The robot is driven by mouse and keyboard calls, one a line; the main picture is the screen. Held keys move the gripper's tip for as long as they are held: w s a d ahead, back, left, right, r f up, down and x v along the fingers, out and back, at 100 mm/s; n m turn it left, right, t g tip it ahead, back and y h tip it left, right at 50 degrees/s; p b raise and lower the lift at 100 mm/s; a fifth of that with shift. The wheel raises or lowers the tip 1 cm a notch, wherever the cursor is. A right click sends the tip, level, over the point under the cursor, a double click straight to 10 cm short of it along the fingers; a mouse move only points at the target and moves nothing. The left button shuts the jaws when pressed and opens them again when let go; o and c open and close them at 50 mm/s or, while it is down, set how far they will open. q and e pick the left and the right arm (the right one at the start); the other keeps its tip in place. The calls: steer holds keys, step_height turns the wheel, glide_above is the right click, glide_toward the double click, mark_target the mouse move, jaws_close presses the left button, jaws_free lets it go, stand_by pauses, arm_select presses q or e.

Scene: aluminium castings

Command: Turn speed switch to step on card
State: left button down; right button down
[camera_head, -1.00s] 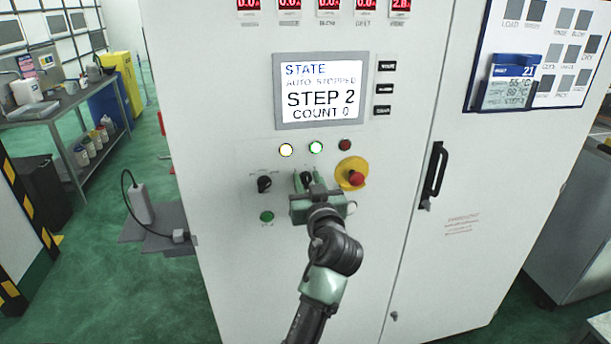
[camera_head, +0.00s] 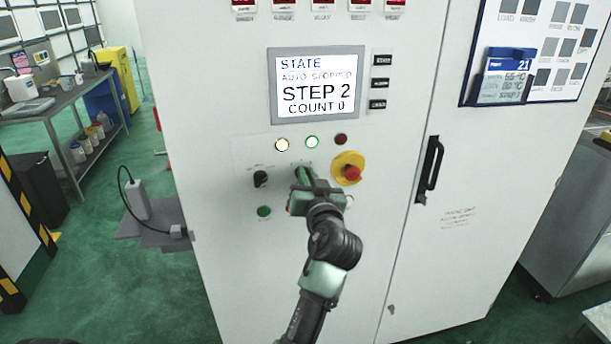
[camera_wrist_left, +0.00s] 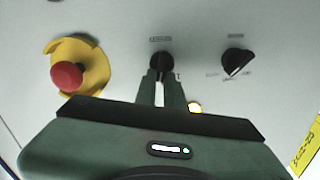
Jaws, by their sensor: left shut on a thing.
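The speed switch is a dark knob, seen in the left wrist view (camera_wrist_left: 161,64) under a small label; in the head view my gripper mostly hides it. My left gripper (camera_head: 301,173) is shut on this knob, with one finger on each side of it, as the left wrist view (camera_wrist_left: 160,80) also shows. Which mark the knob points at cannot be read. The display (camera_head: 318,85) reads "AUTO STOPPED", "STEP 2", "COUNT 0". The card (camera_head: 503,78), blue-topped with "21", hangs at the upper right; its step line is too blurred to read surely. My right gripper is not in view.
A red emergency stop (camera_head: 352,172) on a yellow plate sits close right of my gripper. Another black knob (camera_head: 260,179) is to the left, with a green button (camera_head: 264,212) below. Yellow and green lamps are lit above. A black door handle (camera_head: 429,170) is farther right.

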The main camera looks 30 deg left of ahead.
arm_select(q)
steer(key=m, duration=0.2)
steer(key=m+p, duration=0.1)
steer(key=m, duration=0.1)
steer(key=shift+w+d+f+m, duration=0.1)
steer(key=shift+w+d+m, duration=0.1)
steer(key=shift+m, duration=0.2)
steer(key=shift+f+m, duration=0.1)
steer(key=shift+m, duration=0.7)
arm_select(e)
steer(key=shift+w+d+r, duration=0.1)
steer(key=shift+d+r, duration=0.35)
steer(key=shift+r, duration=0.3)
arm_select(q)
steer(key=c, duration=1.5)
jaws_free()
steer(key=shift+w, duration=0.1)
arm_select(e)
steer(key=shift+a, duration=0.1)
arm_select(q)
steer(key=shift+f, duration=0.1)
